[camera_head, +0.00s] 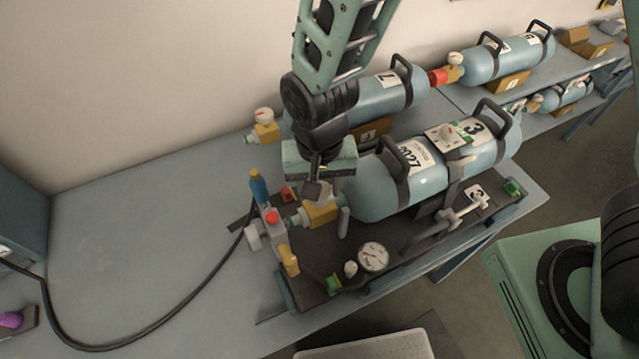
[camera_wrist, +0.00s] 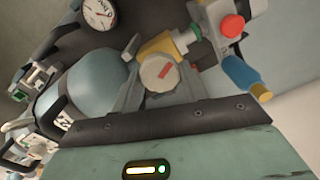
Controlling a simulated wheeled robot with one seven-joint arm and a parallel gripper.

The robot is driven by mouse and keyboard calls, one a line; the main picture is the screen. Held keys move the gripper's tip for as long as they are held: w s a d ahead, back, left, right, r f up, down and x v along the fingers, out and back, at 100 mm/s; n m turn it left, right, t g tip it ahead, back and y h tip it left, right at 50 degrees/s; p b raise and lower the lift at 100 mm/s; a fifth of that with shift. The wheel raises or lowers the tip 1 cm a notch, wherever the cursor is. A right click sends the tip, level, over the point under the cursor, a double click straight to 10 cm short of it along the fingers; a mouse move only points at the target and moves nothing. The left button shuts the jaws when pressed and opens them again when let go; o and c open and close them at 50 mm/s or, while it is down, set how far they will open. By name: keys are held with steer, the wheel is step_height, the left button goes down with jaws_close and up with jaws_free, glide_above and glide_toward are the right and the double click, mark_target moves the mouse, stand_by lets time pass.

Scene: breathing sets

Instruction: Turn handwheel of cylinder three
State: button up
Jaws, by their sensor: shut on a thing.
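Cylinder three (camera_head: 372,190) is a pale blue cylinder with a "3" label, lying on a dark cradle on the bench. Its yellow valve (camera_head: 320,213) points left; the valve also shows in the wrist view (camera_wrist: 160,47). My gripper (camera_head: 320,192) comes down from above onto this valve. In the wrist view the round, pale handwheel (camera_wrist: 157,73) with a red mark sits between the two fingers of my gripper (camera_wrist: 159,85), which are shut on its sides. In the head view my gripper hides most of the handwheel.
A connector block with a red button (camera_head: 271,217) and blue handle (camera_head: 258,187) stands left of the valve. A pressure gauge (camera_head: 373,257) is in front. Another cylinder (camera_head: 395,104) lies behind.

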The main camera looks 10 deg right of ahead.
steer(key=n+b, duration=0.1)
steer(key=n, duration=0.5)
steer(key=shift+n, duration=0.4)
stand_by(0.4)
steer(key=o, duration=1)
step_height(320, 180, up, 18)
steer(key=b, duration=0.4)
steer(key=shift+f, duration=0.25)
stand_by(1.3)
